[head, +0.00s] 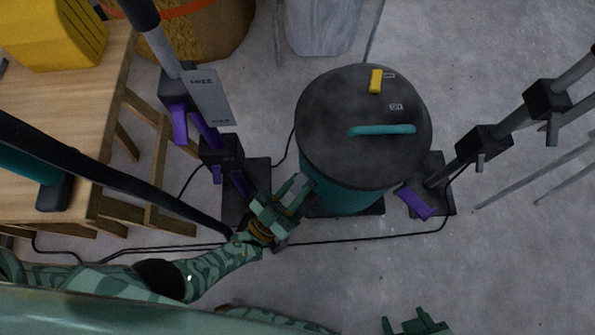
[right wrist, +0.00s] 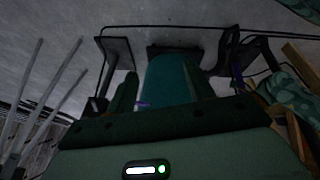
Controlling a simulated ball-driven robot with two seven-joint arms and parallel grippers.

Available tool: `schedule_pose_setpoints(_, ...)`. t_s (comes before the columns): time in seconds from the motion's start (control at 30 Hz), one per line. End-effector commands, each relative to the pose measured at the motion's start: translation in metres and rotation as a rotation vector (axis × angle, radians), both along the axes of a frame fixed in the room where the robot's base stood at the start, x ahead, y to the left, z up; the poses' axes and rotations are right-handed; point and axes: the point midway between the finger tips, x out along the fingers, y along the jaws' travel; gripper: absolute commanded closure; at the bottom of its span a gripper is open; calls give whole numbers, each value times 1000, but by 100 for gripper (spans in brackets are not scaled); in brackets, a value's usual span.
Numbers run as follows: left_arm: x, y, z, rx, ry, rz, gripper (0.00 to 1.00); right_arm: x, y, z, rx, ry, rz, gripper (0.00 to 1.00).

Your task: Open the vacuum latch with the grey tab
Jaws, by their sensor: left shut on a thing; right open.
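The vacuum is likely the upright canister with a dark lid (head: 340,105) and teal body (head: 340,195). Its lid carries a teal handle (head: 382,130) and a yellow tab (head: 376,80). I cannot make out a grey tab. My left gripper (head: 294,194) is shut at the canister's lower left side. What it grips is hidden by its fingers, and I cannot tell whether it touches the canister. My right gripper (head: 417,318) is at the bottom edge, open and apart from the canister. In the right wrist view, the teal body (right wrist: 167,78) shows beyond its open fingers (right wrist: 163,92).
A pole with purple levers (head: 180,124) and a grey plate (head: 207,97) stands left of the canister. Another jointed pole (head: 484,145) stands right. A wooden table (head: 75,110) is at left. Black cables (head: 370,237) cross the floor.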

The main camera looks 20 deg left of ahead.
Motion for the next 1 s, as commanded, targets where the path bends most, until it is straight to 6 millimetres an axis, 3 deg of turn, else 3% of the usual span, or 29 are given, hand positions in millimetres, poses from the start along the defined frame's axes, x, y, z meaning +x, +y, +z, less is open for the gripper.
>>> schedule_pose_setpoints(0.3, -1, -1, -1, 2, 1, -2, 100, 0, 0, 0, -1, 1, 1, 47)
schedule_pose_setpoints(0.37, -1, -1, -1, 2, 1, -2, 100, -1, 0, -1, -2, 4, 1, 61)
schedule_pose_setpoints(0.5, -1, -1, -2, 2, 2, -2, 100, 10, 14, -7, 64, 11, -48, 100)
schedule_pose_setpoints(0.53, -1, -1, -2, 2, 2, -2, 100, 15, 21, -9, 94, 17, -72, 100)
schedule_pose_setpoints(0.67, -2, -1, -2, 2, 2, -2, 100, 48, 70, -18, 302, 74, -217, 100)
schedule_pose_setpoints(0.77, -2, -1, -2, 2, 3, -2, 100, 80, 121, -18, 483, 174, -333, 100)
schedule_pose_setpoints(0.9, -2, -1, -2, 1, 3, -1, 100, 117, 186, -5, 652, 359, -448, 100)
schedule_pose_setpoints(1.0, -2, -1, -2, 2, 4, -1, 100, 138, 222, 10, 691, 496, -511, 100)
